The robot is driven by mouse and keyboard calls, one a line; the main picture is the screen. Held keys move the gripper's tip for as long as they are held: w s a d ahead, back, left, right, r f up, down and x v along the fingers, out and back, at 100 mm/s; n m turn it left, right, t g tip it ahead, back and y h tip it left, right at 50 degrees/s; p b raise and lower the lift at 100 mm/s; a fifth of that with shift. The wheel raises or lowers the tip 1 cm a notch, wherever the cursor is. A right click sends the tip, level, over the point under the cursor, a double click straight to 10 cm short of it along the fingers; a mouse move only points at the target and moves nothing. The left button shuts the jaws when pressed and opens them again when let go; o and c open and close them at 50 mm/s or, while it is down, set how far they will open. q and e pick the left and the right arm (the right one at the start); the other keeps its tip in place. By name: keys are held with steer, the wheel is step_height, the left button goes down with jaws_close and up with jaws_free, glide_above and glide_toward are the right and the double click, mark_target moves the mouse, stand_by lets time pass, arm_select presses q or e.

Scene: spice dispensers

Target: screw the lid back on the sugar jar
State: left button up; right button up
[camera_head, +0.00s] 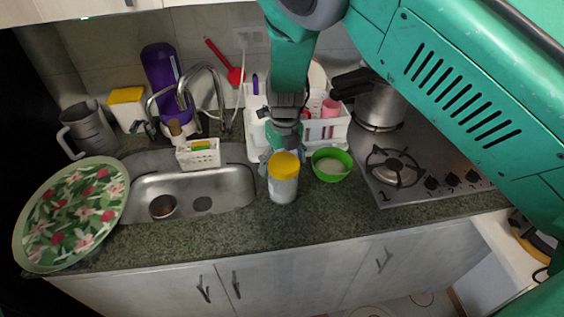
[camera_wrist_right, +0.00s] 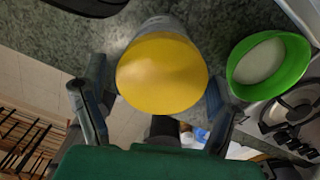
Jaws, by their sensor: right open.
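The lid fills the middle of the right wrist view (camera_wrist_right: 162,73). My right gripper (camera_head: 278,156) reaches down from above behind the jar. In the right wrist view its two fingers (camera_wrist_right: 155,100) are spread on either side of the lid, open, with no clear grip on it. My left gripper is not in view.
A green bowl (camera_head: 344,155) with white contents stands close to the right of the jar. A white rack (camera_head: 255,125) stands behind it. The stove (camera_head: 430,160) lies right, the sink (camera_head: 225,185) left. A floral tray (camera_head: 32,225) is far left. The counter front is clear.

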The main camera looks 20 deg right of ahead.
steer(key=n, duration=1.2)
steer(key=shift+n, duration=0.4)
steer(key=n, duration=0.5)
steer(key=shift+n, duration=0.4)
steer(key=n, duration=0.5)
steer(key=shift+h, duration=0.3)
steer(key=c, duration=1.1)
